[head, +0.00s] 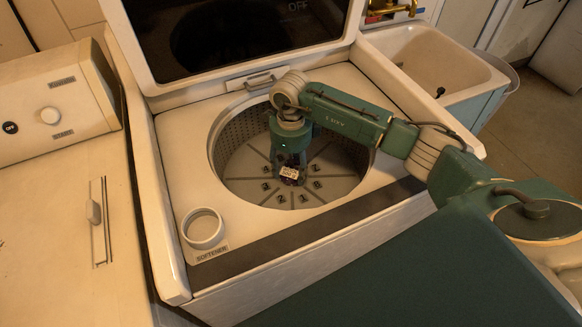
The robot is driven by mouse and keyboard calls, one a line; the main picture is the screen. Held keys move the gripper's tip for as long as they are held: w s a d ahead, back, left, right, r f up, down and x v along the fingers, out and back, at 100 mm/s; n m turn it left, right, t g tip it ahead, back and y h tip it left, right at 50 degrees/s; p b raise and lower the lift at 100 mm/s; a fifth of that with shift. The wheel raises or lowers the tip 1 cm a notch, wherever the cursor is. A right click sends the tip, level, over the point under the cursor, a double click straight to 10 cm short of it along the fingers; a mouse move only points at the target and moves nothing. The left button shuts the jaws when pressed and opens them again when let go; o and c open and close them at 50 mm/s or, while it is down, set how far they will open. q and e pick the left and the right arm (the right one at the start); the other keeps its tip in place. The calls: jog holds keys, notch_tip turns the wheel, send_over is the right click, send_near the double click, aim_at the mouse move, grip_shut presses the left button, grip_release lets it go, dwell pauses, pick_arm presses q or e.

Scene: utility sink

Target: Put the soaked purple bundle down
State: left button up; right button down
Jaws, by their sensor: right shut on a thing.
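My right arm reaches in from the right over an open top-loading washer (176,160). My right gripper (290,178) points down inside the round drum (236,165), over its numbered floor. It is shut on a small dark purple bundle (289,181), mostly hidden by the fingers, with a pale label-like patch on it. I cannot tell whether the bundle touches the drum floor. My left gripper is not in view.
The washer's lid (235,40) stands open at the back. A round softener cup (204,228) sits at the front left of the washer top. Another machine (50,200) stands at the left. A utility sink (436,62) with a brass tap is at the back right.

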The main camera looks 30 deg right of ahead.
aim_at(291, 170)
jog(key=shift+f, duration=0.15)
jog(key=c, duration=0.8)
grip_release()
jog(key=shift+o, duration=0.2)
jog(key=shift+r, duration=0.35)
notch_tip(291, 170, up, 12)
jog(key=b, duration=0.1)
jog(key=shift+f+b, duration=0.15)
jog(key=shift+b, duration=0.25)
